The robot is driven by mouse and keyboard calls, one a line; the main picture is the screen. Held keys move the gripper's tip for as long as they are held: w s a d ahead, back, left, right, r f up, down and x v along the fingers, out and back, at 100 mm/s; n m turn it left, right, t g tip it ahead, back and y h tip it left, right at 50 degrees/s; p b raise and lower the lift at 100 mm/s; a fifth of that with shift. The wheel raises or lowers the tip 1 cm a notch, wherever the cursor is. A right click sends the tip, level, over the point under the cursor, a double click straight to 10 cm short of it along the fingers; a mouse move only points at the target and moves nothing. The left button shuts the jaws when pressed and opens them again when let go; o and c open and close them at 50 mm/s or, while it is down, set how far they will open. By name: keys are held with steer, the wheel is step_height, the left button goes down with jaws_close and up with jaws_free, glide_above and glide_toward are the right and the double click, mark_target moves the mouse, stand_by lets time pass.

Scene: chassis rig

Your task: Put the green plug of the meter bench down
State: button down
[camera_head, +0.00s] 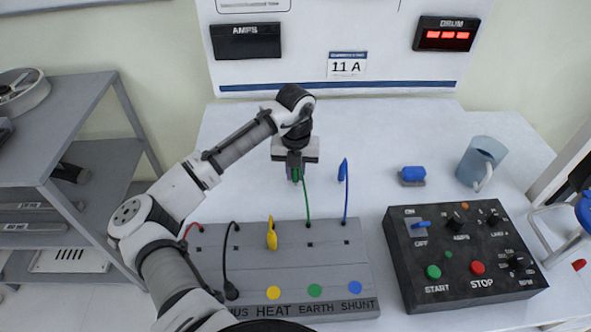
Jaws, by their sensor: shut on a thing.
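My gripper (295,171) is shut on the green plug (297,174) and holds it above the white table, behind the grey meter bench (290,249). Most of the plug is hidden between the fingers. A green lead (307,203) hangs from it down to the back of the bench. A green dot (315,290) marks the bench's front, between a yellow dot (273,292) and a blue dot (355,288). The yellow plug (271,234) stands upright on the bench. The blue plug (343,170) is behind the bench, right of my gripper, with its blue lead running to the bench.
A black control box (460,255) with knobs and buttons stands to the right. A blue-grey mug (481,163) and a small blue block (412,175) are behind it. A grey shelf (75,155) stands left. The table's back left is clear.

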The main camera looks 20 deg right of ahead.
steer(key=shift+f, duration=0.1)
steer(key=shift+f, duration=0.1)
steer(key=c, duration=1.3)
jaws_free()
steer(key=shift+c, duration=0.2)
step_height(320, 180, up, 12)
steer(key=shift+f+b, duration=0.2)
steer(key=shift+b, duration=0.65)
steer(key=shift+r, duration=0.4)
